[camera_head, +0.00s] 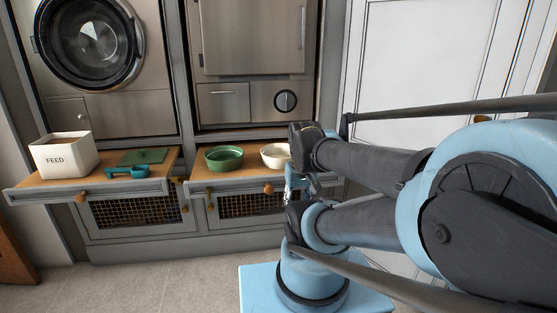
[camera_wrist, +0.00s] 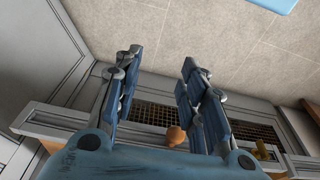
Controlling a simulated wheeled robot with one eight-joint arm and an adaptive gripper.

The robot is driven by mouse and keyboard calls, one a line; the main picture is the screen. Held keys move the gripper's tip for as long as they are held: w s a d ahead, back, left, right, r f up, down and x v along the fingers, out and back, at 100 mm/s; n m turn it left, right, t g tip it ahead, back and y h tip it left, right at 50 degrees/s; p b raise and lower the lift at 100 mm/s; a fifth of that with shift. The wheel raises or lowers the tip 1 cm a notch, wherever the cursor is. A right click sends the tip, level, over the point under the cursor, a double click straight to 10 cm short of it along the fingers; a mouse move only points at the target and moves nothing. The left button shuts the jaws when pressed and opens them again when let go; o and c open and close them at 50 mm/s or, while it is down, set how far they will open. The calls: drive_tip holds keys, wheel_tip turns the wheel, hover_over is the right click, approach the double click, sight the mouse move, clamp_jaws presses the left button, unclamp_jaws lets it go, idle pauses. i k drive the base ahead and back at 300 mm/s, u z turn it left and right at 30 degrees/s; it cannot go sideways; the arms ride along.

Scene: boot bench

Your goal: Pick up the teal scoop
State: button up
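The teal scoop (camera_head: 140,172) lies on the left wooden-topped pull-out shelf (camera_head: 92,186), in front of a flat dark green lid (camera_head: 141,156), in the head view. Its handle points left. My gripper (camera_wrist: 158,70) is open with nothing between its fingers in the wrist view. In the head view my gripper (camera_head: 290,182) is partly hidden by my arm, by the right end of the right shelf, well to the right of the scoop. The scoop is not in the wrist view.
A white FEED bin (camera_head: 64,160) stands left of the scoop. A green bowl (camera_head: 224,160) and a cream bowl (camera_head: 274,158) sit on the right shelf. A wooden knob (camera_wrist: 176,136) and mesh front (camera_wrist: 150,113) show below my gripper. The tiled floor (camera_head: 130,285) is clear.

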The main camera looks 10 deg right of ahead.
sight(144, 172)
drive_tip(key=u, duration=1.55)
